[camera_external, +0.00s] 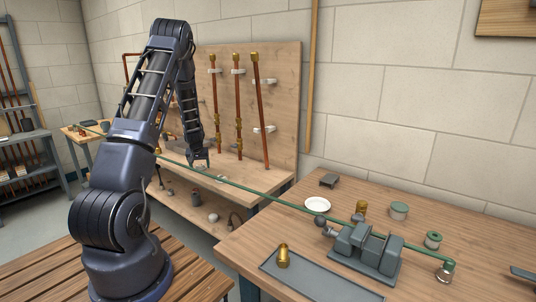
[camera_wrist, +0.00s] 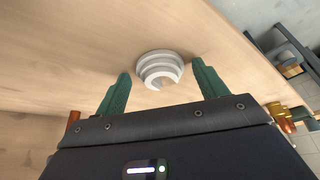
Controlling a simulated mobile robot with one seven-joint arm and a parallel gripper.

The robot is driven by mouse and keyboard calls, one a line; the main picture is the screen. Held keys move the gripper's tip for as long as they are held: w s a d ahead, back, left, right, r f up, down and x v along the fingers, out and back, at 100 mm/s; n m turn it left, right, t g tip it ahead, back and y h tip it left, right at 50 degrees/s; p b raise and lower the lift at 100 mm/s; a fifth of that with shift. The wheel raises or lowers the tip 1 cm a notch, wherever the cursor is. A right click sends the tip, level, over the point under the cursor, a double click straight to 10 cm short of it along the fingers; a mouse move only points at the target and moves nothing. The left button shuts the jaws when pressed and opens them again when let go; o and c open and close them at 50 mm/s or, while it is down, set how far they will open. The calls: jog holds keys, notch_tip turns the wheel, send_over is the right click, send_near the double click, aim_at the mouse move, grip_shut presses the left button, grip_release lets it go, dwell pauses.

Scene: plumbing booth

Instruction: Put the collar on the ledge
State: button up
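A white stepped ring with a gap in its side (camera_wrist: 152,60), which looks like the collar, shows against pale wood in the wrist view. It sits between and just beyond my green fingertips (camera_wrist: 160,75), with clear space on both sides. My gripper (camera_external: 198,165) is open and holds nothing that I can see. In the external view it hangs low over the wooden ledge (camera_external: 232,172) in front of the upright pipe board. I cannot make out the ring in that view, and its contact with the wood is hard to judge.
Copper pipes with brass ends (camera_external: 238,110) stand on the board (camera_external: 285,75) in white clips. Brass fittings (camera_wrist: 283,113) show at the right of the wrist view. The front bench holds a grey vise (camera_external: 362,250), a white plate (camera_external: 317,204) and a tray (camera_external: 310,284).

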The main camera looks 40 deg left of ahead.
jog(key=shift+r, duration=0.15)
jog(key=v, duration=1.2)
jog(key=shift+w, duration=0.1)
jog(key=s+d+r+m+t+h, duration=0.15)
jog(key=s+d+r, duration=0.25)
jog(key=d+r, duration=0.8)
jog(key=s+d+r+m+h, duration=0.25)
jog(key=d+r, duration=0.65)
jog(key=d, duration=0.6)
jog(key=s+d+r+m, duration=0.2)
jog(key=s+d, duration=0.6)
jog(key=s, duration=0.4)
jog(key=s+d+r+m, duration=0.3)
jog(key=s+d, duration=0.5)
jog(key=s, duration=0.4)
jog(key=shift+s+r+y, duration=0.4)
jog(key=shift+r, duration=0.45)
